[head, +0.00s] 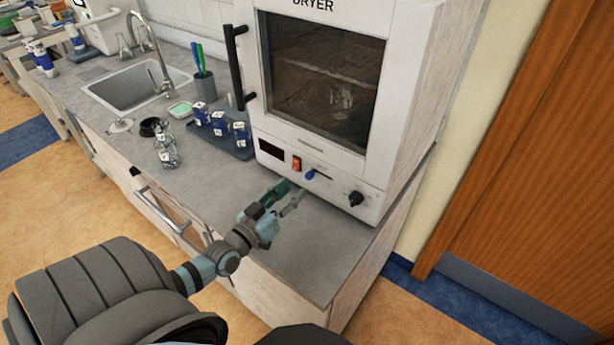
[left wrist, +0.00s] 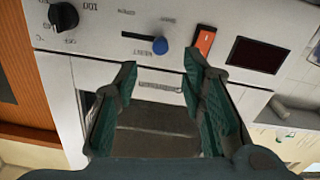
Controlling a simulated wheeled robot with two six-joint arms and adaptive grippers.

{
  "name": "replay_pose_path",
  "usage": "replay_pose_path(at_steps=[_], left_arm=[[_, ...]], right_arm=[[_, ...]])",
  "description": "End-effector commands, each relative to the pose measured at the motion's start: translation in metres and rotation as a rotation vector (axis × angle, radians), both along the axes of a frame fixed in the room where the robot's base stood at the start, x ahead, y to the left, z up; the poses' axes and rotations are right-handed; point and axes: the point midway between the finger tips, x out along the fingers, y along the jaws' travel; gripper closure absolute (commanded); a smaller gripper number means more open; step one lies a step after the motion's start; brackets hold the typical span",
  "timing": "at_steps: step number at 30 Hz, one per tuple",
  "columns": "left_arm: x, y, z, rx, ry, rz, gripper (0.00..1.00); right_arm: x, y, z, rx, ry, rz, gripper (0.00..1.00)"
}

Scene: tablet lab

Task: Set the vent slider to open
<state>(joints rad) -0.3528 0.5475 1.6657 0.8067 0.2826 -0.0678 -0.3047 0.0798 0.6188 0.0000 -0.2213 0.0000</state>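The vent slider is a blue knob (head: 309,174) on a dark horizontal slot low on the front of the white dryer (head: 272,148). In the head view the knob sits at the slot's left end. In the left wrist view the panel appears upside down; the knob (left wrist: 160,45) is at the slot's right end, and small lettering stands above the slot, too blurred to read surely. My left gripper (head: 293,189) is open and empty just in front of the panel. Its fingers (left wrist: 160,62) stand either side of the knob's line, apart from it. My right gripper is not in view.
An orange-red switch (head: 296,163) and dark display (head: 271,149) are left of the knob; a black dial (head: 355,199) is right. The counter's front strip (head: 318,245) is clear.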

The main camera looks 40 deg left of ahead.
Motion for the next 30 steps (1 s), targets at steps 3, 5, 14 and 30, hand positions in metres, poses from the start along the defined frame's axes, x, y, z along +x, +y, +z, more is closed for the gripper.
replay_pose_path(at_steps=[3,5,14,30], left_arm=[[0.032,0.001,-0.005,0.0,-0.003,0.0,0.63],[0.044,0.001,-0.005,-0.001,-0.002,-0.001,0.63],[0.066,0.0,-0.002,0.001,0.002,-0.002,0.63],[0.066,0.0,-0.001,0.0,0.001,-0.003,1.0]], right_arm=[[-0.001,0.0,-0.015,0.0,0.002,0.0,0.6],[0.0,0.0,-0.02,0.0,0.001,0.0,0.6],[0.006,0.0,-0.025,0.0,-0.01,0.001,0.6],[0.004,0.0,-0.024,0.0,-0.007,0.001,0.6]])
